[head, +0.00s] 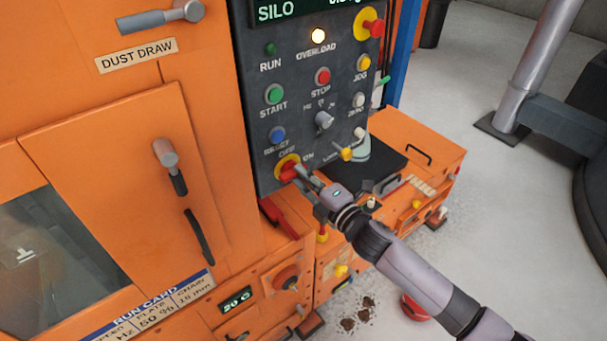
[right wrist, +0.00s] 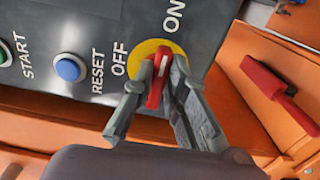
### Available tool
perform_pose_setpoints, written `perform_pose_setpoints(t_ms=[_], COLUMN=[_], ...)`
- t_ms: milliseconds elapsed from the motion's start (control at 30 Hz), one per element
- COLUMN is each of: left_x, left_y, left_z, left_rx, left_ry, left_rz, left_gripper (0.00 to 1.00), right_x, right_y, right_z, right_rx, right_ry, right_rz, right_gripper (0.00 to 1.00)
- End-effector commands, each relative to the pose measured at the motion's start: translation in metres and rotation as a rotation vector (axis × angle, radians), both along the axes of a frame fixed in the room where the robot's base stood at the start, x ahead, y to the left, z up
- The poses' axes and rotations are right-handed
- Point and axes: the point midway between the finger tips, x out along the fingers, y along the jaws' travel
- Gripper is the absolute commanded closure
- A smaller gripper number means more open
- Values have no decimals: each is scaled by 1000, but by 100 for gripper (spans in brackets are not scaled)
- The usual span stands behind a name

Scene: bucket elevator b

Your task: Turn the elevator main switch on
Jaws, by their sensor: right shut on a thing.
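The main switch is a red handle (head: 289,171) on a yellow round plate at the bottom of the dark control panel (head: 258,112). In the right wrist view the red handle (right wrist: 157,82) stands between OFF and ON labels, on its yellow plate (right wrist: 148,48). My right gripper (head: 300,170) reaches it from the lower right. In the right wrist view its two fingers (right wrist: 158,84) are shut on the handle, one on each side. The handle's pointing direction is hard to read in the head view. My left gripper is not in view.
A blue RESET button (head: 277,135), a green START button (head: 273,94) and a red STOP button (head: 322,76) sit above the switch. The OVERLOAD lamp (head: 318,35) is lit. A red lever-like part (right wrist: 268,82) is close by on the right in the wrist view.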

Motion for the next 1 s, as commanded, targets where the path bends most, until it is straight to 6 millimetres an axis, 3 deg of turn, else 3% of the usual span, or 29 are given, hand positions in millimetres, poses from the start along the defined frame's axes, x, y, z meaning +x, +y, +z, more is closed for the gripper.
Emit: perform_pose_setpoints(t_ms=[633,667,1000], left_x=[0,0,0], left_y=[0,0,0], left_z=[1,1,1], left_rx=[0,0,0], left_ry=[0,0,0], left_rz=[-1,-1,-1], left_gripper=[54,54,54], right_x=[0,0,0], right_y=[-1,-1,0], right_z=[-1,-1,-1], right_rx=[41,41,40], right_ry=[31,31,29], right_rz=[-1,-1,-1], right_gripper=[100,85,67])
